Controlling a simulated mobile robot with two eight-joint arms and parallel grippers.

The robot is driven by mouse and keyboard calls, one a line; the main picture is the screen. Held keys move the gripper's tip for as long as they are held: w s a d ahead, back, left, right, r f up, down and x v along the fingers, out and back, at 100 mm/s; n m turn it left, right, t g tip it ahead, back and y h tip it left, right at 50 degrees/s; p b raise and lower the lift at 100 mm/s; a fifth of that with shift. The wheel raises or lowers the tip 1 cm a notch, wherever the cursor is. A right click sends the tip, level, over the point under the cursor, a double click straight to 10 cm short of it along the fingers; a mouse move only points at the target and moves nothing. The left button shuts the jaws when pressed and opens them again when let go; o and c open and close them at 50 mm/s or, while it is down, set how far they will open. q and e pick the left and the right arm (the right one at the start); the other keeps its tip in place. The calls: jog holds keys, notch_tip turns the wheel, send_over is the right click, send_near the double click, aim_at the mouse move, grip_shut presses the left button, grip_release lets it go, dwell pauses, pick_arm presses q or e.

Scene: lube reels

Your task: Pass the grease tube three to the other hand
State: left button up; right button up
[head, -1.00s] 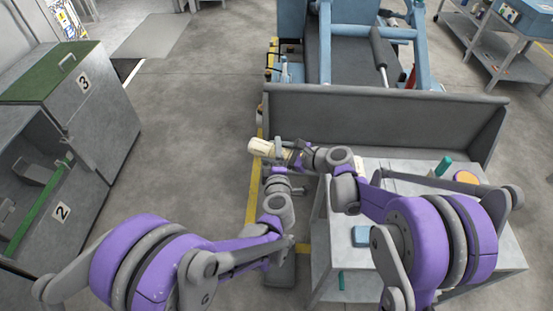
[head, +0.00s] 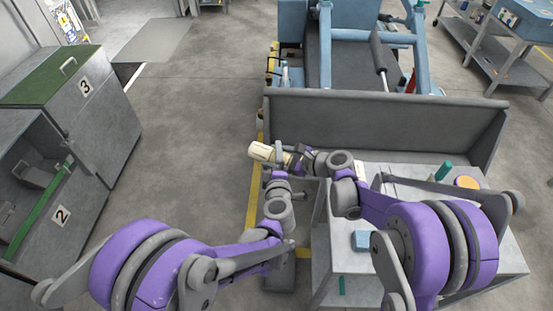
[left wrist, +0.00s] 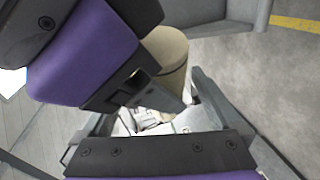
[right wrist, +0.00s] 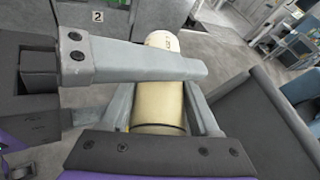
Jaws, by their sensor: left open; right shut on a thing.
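The grease tube (head: 259,151), a cream cylinder, is held in the air beyond the front left of the grey bench. My right gripper (head: 288,157) is shut on it. In the right wrist view the tube (right wrist: 157,98) runs between its two fingers. My left gripper (head: 276,158) is open at the tube. In the right wrist view a left gripper finger (right wrist: 135,66) crosses over the tube. The left wrist view shows the tan end of the tube (left wrist: 166,52), partly hidden by my purple-and-grey right gripper. I cannot tell whether the left fingers touch it.
The grey bench (head: 330,262) stands front right, with a blue block (head: 361,239), a teal cylinder (head: 443,170) and an orange-topped round thing (head: 467,181). A long grey trough (head: 385,125) lies behind. Numbered cabinets (head: 105,125) stand left. The floor between is clear.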

pick_arm(q)
jog(key=shift+s, duration=0.1)
jog(key=v, duration=1.2)
pick_arm(e)
jog(key=d+r, duration=0.1)
jog(key=r, duration=0.2)
jog(key=d+r, duration=0.1)
jog(key=r, duration=0.3)
jog(key=d+r, duration=0.1)
jog(key=r, duration=0.2)
jog(key=shift+d+r, duration=0.35)
jog(key=shift+d, duration=0.05)
jog(key=shift+d+r, duration=0.1)
jog(key=shift+r, duration=0.1)
pick_arm(q)
notch_tip(320, 180, up, 10)
jog(key=w+d, duration=0.1)
jog(key=w, duration=0.1)
jog(key=shift+h, duration=0.4)
jog(key=x, duration=1.1)
jog(key=shift+w+d+f, duration=0.25)
jog(key=shift+w+d, duration=0.05)
